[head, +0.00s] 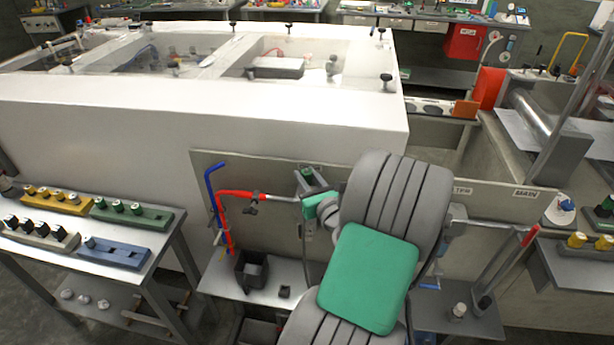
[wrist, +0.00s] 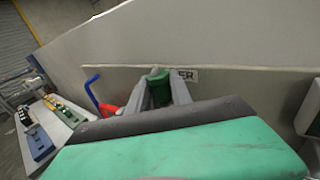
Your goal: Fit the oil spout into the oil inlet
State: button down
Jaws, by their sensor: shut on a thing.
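My gripper (head: 314,180) is in front of the grey panel below the white cabinet, to the right of a red pipe. It is shut on a small dark green piece (wrist: 158,88), seen between its two grey fingers in the wrist view. This piece may be the oil spout; its far end is hidden. It also shows in the head view (head: 309,173), close to the panel. I cannot tell whether it touches the panel. I cannot make out the oil inlet for certain; my arm covers part of the panel.
The red pipe (head: 232,222) with a valve and a blue pipe (head: 209,190) stand left of my gripper. A black open box (head: 250,270) sits on the shelf below. A side table (head: 75,252) holds colored blocks with knobs.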

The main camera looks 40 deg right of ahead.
aim_at(309, 184)
jog(key=shift+f+b, duration=0.4)
jog(key=shift+f, duration=0.3)
jog(key=c, duration=1.1)
grip_release()
jog(key=b+v, duration=0.1)
jog(key=v, duration=0.6)
jog(key=shift+d, duration=0.1)
jog(key=shift+s+a, duration=0.25)
jog(key=shift+s, duration=0.15)
